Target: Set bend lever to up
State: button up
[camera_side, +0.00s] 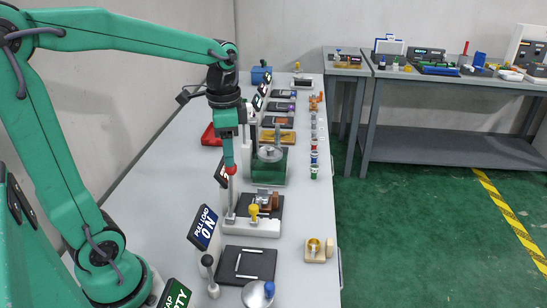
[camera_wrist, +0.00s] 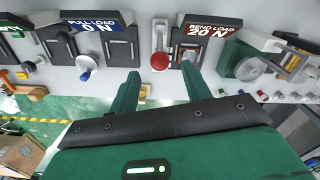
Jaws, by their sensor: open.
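The bend lever shows in the side view as a thin grey rod with a red knob (camera_side: 231,170) at its upper end, beside the bend station's black plate (camera_side: 272,208). In the wrist view the red knob (camera_wrist: 159,62) lies between my fingertips in the picture, and its rod runs back to a white base. The sign (camera_wrist: 206,31) to its right reads "BEND LOAD 20 N". My gripper (camera_side: 230,160) points down from above, its fingertips close to the knob. Its fingers (camera_wrist: 160,71) are apart. I cannot tell whether they touch the knob. The lever's exact tilt is unclear.
A "PULL LOAD 0 N" sign (camera_side: 204,228) and its black plate (camera_side: 243,265) stand nearer the camera. A yellow knob (camera_side: 253,211) is on the bend station. A green-based station with a round disc (camera_side: 270,154) is behind. Small coloured parts line the table's right edge.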

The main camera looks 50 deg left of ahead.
jog(key=shift+r, duration=0.1)
jog(key=shift+w+d+r, duration=0.1)
jog(key=shift+w+r, duration=0.1)
jog(key=shift+w, duration=0.05)
jog(key=c, duration=0.9)
jog(key=shift+w+d+r, duration=0.15)
jog(key=shift+w+r, duration=0.05)
jog(key=shift+w, duration=0.05)
grip_shut()
jog(key=w+d+r+m+g, duration=0.1)
jog(key=w+d+r, duration=0.3)
jog(key=w+r, duration=0.2)
jog(key=shift+w+d+r, duration=0.15)
jog(key=shift+w, duration=0.05)
